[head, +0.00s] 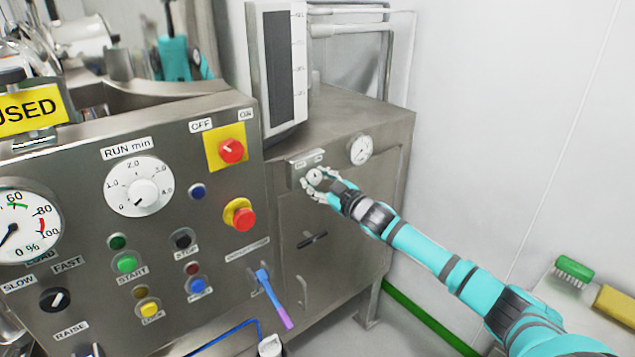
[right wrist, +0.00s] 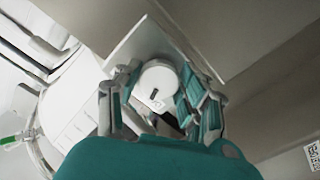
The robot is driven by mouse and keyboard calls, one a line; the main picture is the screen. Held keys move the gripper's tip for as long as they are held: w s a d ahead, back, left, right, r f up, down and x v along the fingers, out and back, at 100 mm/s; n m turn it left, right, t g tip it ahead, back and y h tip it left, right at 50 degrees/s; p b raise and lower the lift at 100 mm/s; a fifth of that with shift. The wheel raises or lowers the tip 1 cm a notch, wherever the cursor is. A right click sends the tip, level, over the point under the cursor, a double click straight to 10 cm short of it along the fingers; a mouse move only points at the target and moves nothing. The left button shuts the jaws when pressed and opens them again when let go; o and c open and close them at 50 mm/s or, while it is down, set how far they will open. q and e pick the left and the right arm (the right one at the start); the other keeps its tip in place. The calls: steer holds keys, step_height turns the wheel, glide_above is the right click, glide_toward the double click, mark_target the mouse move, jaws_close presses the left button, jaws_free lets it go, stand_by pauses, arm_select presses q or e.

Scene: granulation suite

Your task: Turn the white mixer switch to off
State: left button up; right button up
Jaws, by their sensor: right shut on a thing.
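The white mixer switch (head: 314,175) is a small round knob on a pale plate, on the steel cabinet front right of the main control panel. Small labels sit above it, too small to read surely. My right gripper (head: 318,186) reaches it from the lower right and is shut on it. In the right wrist view the white knob (right wrist: 157,80) sits between the two fingers (right wrist: 160,100), with a short dark mark on its face. The knob's lower edge is partly hidden. My left gripper does not show.
A yellow plate with a red OFF/ON knob (head: 231,150) and a red emergency button (head: 243,218) are on the panel to the left. A round gauge (head: 360,149) is close right of the switch. A black handle (head: 312,240) is below. White wall lies to the right.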

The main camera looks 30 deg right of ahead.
steer(key=shift+n, duration=1)
steer(key=o, duration=1.2)
steer(key=shift+s+d, duration=0.15)
steer(key=shift+s, duration=1.85)
steer(key=shift+s+d, duration=0.2)
steer(key=shift+s, duration=1.8)
steer(key=shift+s+d, duration=0.15)
steer(key=shift+s, duration=1.85)
